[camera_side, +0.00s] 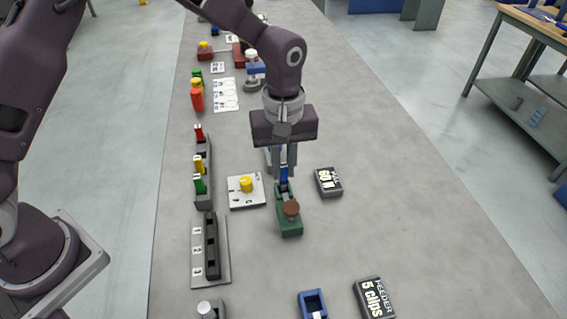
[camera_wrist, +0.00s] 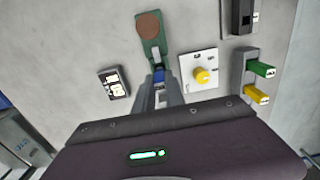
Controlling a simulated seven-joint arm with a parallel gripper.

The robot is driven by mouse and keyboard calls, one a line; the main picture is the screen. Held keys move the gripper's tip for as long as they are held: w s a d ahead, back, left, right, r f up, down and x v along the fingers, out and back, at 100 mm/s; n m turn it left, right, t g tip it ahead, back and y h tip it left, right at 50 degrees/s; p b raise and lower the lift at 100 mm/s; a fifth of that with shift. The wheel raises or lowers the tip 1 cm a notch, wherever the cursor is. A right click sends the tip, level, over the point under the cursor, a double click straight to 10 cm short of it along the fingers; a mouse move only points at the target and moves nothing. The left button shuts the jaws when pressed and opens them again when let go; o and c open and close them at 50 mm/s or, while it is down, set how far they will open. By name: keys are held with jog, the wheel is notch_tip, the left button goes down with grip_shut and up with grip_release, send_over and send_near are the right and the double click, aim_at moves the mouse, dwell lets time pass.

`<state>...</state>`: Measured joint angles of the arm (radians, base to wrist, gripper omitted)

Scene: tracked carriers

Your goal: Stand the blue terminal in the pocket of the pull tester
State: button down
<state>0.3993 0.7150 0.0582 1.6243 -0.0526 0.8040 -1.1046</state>
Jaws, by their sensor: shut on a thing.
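The blue terminal (camera_side: 284,173) is between the fingers of my gripper (camera_side: 285,177), which is shut on it. It also shows as a small blue patch in the wrist view (camera_wrist: 159,75). What seems to be the pull tester is a green body (camera_side: 290,227) with a brown round knob and a grey part at its far end. It also shows in the wrist view (camera_wrist: 153,43). The terminal is at or just above the grey end. The fingers hide its lower part, so I cannot tell whether it is in the pocket.
A white plate with a yellow button (camera_side: 246,184) lies left of the tester, and a black label box (camera_side: 328,182) right of it. A rack (camera_side: 204,180) holds red, yellow and green pieces. A numbered slotted block (camera_side: 211,245) and a blue feeder (camera_side: 312,303) stand nearer.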

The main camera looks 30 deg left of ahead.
jog(key=shift+f, duration=0.85)
dwell(0.6)
jog(key=c, duration=1.3)
grip_release()
jog(key=o, duration=0.5)
jog(key=shift+c, duration=0.2)
jog(key=shift+r, duration=3.5)
jog(key=shift+r, duration=0.1)
